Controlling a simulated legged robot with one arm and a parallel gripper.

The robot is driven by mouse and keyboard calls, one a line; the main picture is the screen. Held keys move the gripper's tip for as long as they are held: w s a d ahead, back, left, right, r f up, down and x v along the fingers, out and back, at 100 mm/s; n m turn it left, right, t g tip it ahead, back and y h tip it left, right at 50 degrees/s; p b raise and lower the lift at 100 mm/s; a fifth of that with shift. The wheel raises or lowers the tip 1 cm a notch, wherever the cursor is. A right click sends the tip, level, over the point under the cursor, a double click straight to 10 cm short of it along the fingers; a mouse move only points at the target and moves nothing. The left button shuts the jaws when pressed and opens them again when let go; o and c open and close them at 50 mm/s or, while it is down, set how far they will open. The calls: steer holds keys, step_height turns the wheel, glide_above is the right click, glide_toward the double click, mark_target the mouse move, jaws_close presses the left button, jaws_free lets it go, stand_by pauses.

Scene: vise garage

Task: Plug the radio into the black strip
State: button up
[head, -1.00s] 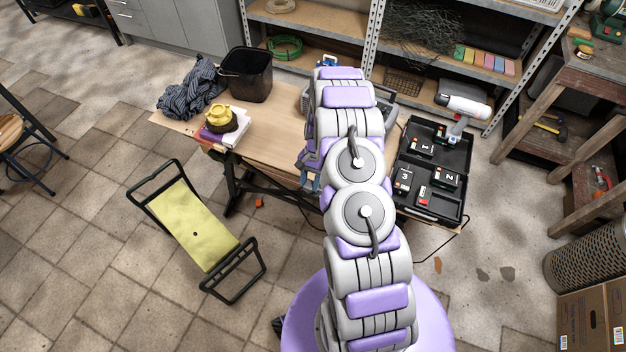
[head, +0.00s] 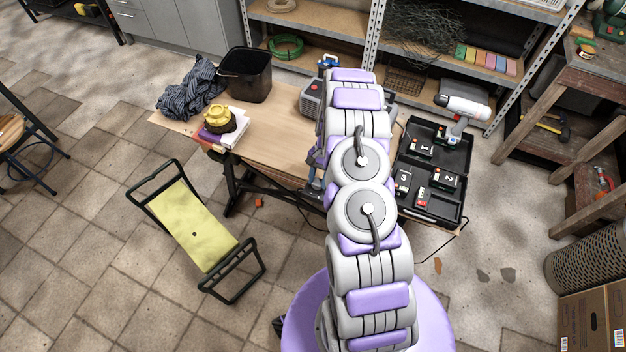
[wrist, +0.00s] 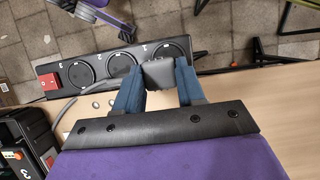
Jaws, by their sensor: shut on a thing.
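A dark grey plug (wrist: 160,73) is between the blue fingers of my gripper (wrist: 158,78) in the wrist view; my gripper is shut on it. The black strip (wrist: 50,70) lies beyond, with three round sockets in a row and a red switch (wrist: 47,82) at its left end. The plug overlaps the near edge of the rightmost socket (wrist: 165,48); I cannot tell whether it touches the strip. A grey cable (wrist: 75,105) runs left of the plug. In the head view, a grey boxy device, apparently the radio (head: 309,103), is partly hidden behind my arm.
A black bin (head: 246,75), a cloth (head: 190,92) and a yellow-topped object (head: 219,116) are at the bench's left end. The bench middle (head: 270,140) is clear.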

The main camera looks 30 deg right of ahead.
steer(key=shift+a, duration=0.7)
steer(key=shift+d+p, duration=0.4)
steer(key=shift+d, duration=0.2)
steer(key=shift+a, duration=0.65)
steer(key=shift+d+f, duration=0.45)
steer(key=shift+d, duration=0.05)
steer(key=shift+a+f, duration=0.2)
steer(key=shift+a, duration=0.2)
steer(key=shift+s+f, duration=0.1)
steer(key=shift+f, duration=0.15)
steer(key=shift+c, duration=0.3)
